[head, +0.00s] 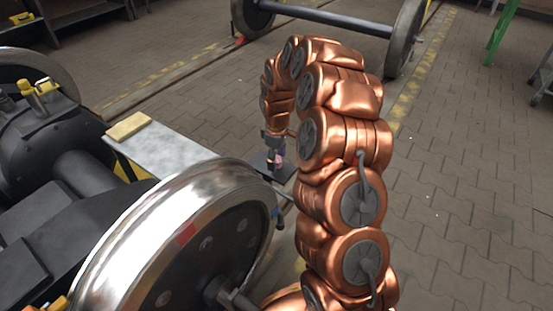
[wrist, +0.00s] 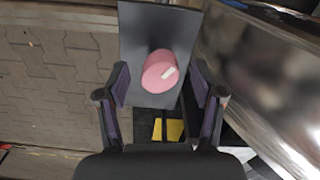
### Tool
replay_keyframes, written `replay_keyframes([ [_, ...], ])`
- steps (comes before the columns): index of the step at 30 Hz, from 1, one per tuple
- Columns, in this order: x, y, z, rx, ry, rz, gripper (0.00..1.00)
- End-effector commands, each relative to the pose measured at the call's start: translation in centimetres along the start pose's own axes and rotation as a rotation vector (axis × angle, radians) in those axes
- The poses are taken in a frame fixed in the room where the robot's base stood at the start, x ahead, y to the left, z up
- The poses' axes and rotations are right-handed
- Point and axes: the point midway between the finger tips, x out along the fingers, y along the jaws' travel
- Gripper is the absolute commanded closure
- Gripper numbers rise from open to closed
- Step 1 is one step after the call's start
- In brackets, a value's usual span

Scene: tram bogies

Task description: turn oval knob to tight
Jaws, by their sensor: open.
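The oval knob (wrist: 160,72) is pink with a short white mark on its face. It sits on a dark grey plate (wrist: 146,22) in the wrist view. My gripper (wrist: 160,88) is open, with one finger to each side of the knob in the picture; I see no contact. In the head view, my gripper (head: 272,138) points down over the plate (head: 285,174), and a little of the pink knob (head: 278,156) shows just under it. My arm hides part of this area. I see no label for tight.
A shiny steel wheel (head: 120,240) stands close to the left of my arm, and fills the right of the wrist view (wrist: 262,75). A grey bench (head: 165,148) holds a tan block (head: 128,126). Another wheelset (head: 330,17) is at the back. Paved floor lies open at right.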

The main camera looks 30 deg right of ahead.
Motion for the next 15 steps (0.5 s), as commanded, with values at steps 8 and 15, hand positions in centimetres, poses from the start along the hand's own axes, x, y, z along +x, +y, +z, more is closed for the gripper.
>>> replay_keyframes([
  [8, -0.04, 0.01, 0.0, 0.0, 0.0, 0.0, 0.5],
  [15, -0.03, 0.0, 0.0, 0.0, 0.0, 0.0, 0.75],
])
